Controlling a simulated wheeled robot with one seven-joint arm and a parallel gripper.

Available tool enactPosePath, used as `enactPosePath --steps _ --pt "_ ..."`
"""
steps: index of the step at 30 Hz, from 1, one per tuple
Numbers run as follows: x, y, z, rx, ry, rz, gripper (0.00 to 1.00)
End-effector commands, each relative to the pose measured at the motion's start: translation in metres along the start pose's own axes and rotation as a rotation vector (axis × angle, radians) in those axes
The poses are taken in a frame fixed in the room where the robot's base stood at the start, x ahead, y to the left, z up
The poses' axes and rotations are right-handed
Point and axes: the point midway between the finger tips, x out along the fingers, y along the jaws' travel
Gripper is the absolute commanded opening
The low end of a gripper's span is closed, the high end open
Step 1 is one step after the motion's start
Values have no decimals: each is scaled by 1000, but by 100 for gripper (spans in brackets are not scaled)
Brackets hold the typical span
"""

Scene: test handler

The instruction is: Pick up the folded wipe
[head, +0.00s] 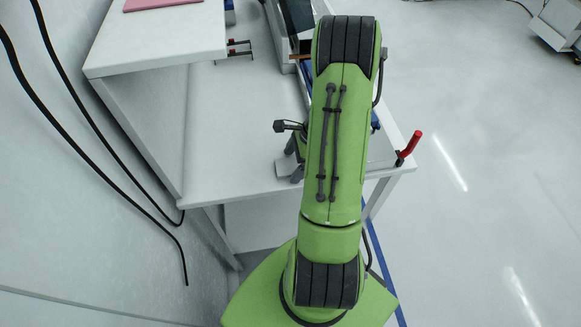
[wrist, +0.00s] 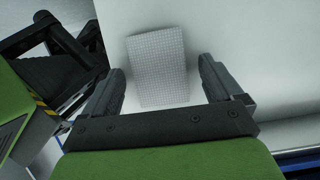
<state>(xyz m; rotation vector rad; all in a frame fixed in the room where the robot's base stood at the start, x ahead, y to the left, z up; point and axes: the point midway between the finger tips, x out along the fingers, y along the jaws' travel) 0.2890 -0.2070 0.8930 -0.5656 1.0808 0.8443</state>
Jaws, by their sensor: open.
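A pale grey rectangle with a fine grid pattern, which looks like the folded wipe (wrist: 158,62), lies flat on a white surface in the wrist view. My gripper (wrist: 161,67) is open, with one dark finger to the left of the wipe and one to the right. A gap shows on each side, and nothing is held. The wipe's near edge ends just before the gripper's palm bar. I cannot tell how high the fingertips are above the surface. In the head view my green arm covers much of the table, and I cannot make out the wipe there.
The white table (head: 238,135) is bare left of my arm. A raised white shelf (head: 165,40) with a pink flat item (head: 160,3) stands at the left. A red handle (head: 409,145) sits at the table's right edge. Black cables (head: 95,140) hang along the left wall.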

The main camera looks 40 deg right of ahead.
Motion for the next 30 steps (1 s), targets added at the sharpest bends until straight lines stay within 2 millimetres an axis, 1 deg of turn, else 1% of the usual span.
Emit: enactPosePath --steps 3,4,15,22,24,26,29,30 --pt "0 1 0 1 1 2 94" --pt "0 1 0 1 1 2 92" --pt "-1 0 0 1 1 2 35" --pt "-1 0 0 1 1 1 34" --pt "-4 0 1 0 1 0 34" --pt "-13 0 5 -1 1 -2 34" --pt "-36 -1 14 -3 2 -4 34" --pt "-46 -1 18 -3 2 -4 34"
